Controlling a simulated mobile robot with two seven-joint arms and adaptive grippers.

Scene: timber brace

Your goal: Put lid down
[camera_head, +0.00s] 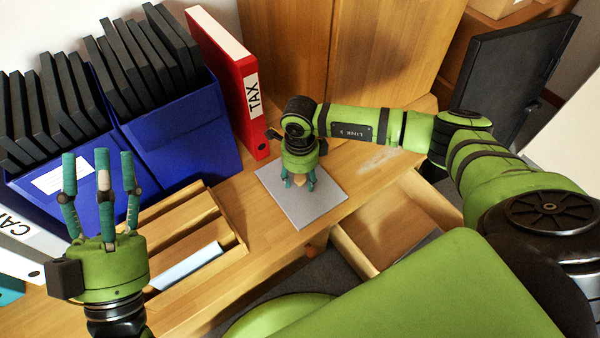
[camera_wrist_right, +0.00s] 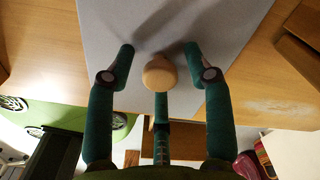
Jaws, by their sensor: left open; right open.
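The lid is a flat grey square panel (camera_head: 322,204) with a round wooden knob (camera_head: 298,180), lying on the wooden desk. In the right wrist view the grey lid (camera_wrist_right: 185,22) fills the top middle and its knob (camera_wrist_right: 159,73) sits between my fingers. My right gripper (camera_head: 299,184) points down over the lid; its fingers are open around the knob, and I cannot tell whether any finger touches it. My left gripper (camera_head: 100,175) is open and empty, fingers pointing up, at the left in front of the blue boxes.
Blue boxes (camera_head: 185,140) with black folders stand at the back left, beside a red TAX binder (camera_head: 232,85). A slatted wooden tray (camera_head: 215,215) lies left of the lid. An open drawer (camera_head: 400,215) juts out at the right. Little desk is free around the lid.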

